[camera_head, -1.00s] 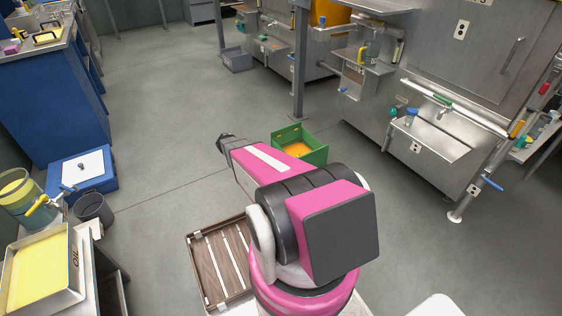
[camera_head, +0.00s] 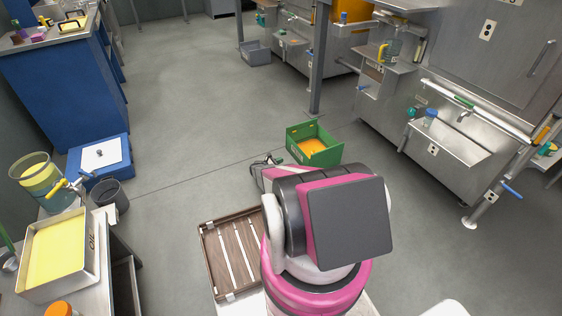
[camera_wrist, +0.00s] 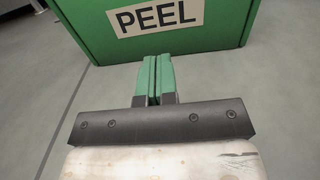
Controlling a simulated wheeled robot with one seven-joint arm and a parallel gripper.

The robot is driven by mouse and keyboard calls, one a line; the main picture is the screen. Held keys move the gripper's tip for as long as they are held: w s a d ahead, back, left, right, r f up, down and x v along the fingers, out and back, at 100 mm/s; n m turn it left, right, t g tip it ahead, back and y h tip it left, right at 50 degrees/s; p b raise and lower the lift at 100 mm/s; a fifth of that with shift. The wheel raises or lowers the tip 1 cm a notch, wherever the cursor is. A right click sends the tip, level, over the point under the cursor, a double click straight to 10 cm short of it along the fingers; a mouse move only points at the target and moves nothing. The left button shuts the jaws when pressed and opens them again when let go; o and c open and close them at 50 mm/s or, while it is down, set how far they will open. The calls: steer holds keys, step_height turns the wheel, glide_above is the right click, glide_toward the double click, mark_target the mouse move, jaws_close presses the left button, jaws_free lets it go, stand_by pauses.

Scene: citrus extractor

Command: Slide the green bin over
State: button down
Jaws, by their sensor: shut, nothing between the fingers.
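The green bin (camera_head: 322,158) stands on the grey floor in the head view, open at the top, with something orange inside. In the wrist view the green bin (camera_wrist: 215,22) fills the top, its near wall bearing a white label that reads PEEL. My gripper (camera_wrist: 154,62) is shut and empty, its green fingertips pointing at the foot of that wall just below the label. The tips look very close to the wall; I cannot tell whether they touch it. In the head view my gripper (camera_head: 268,161) is just left of the bin, partly hidden behind my arm.
A steel post (camera_head: 318,65) stands behind the bin, and steel machines (camera_head: 440,140) line the right. A grey bin (camera_head: 255,53) sits at the back. The floor left of the green bin is clear.

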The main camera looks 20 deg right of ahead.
mark_target(298, 153)
steer(key=d, duration=0.7)
steer(key=w+d, duration=0.1)
steer(key=d, duration=0.3)
steer(key=shift+w, duration=0.1)
steer(key=shift+d, duration=0.1)
